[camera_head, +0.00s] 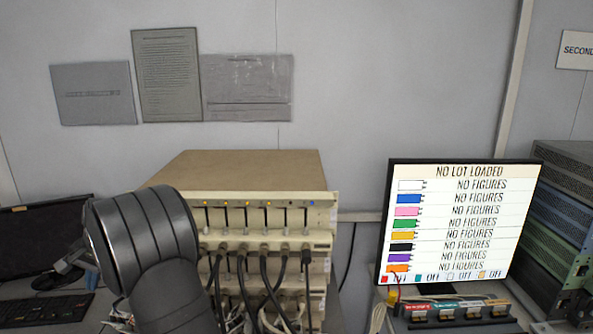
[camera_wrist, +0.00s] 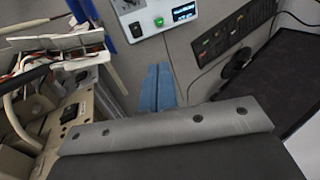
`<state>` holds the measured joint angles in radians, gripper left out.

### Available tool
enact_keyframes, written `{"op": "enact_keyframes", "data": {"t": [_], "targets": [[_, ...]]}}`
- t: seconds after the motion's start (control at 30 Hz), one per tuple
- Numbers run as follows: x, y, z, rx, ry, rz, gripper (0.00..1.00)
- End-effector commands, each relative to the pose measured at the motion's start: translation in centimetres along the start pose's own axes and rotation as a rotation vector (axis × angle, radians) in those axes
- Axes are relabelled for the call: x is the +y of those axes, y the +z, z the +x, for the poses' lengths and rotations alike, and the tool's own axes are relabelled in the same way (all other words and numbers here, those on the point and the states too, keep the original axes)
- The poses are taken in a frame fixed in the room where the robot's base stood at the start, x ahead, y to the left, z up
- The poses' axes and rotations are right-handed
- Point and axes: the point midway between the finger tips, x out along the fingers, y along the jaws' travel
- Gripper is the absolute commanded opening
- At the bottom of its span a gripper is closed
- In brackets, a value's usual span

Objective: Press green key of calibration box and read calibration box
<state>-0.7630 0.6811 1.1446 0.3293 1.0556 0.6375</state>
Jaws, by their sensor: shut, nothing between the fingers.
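The calibration box (camera_wrist: 148,12) shows at the top of the wrist view as a pale panel, cut off by the upper edge. Its green key (camera_wrist: 159,21) is on the face, left of a small lit display (camera_wrist: 184,12). The figures on the display are too small to read. My gripper (camera_wrist: 158,70) shows as two blue fingers side by side, shut and empty, below the box in the picture and apart from the key. In the head view my dark arm hides part of the lower left; neither the box nor my fingers can be made out there.
A cabled rack (camera_head: 265,215) stands behind my arm. A monitor (camera_head: 462,220) at right reads NO LOT LOADED, with NO FIGURES beside each coloured cell. A black keyboard (camera_head: 45,308) is at far left. In the wrist view, a dark screen (camera_wrist: 285,80) is at right and cabled equipment is at left.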

Motion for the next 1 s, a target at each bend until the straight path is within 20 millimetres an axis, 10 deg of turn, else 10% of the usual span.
{"op": "enact_keyframes", "data": {"t": [0.57, 1.0], "targets": [[0.2, -0.1, 0.6, 0.022, 0.020, -0.071, 0.00], [1.4, -2.3, 5.9, 0.223, 0.302, -1.026, 0.00]]}}
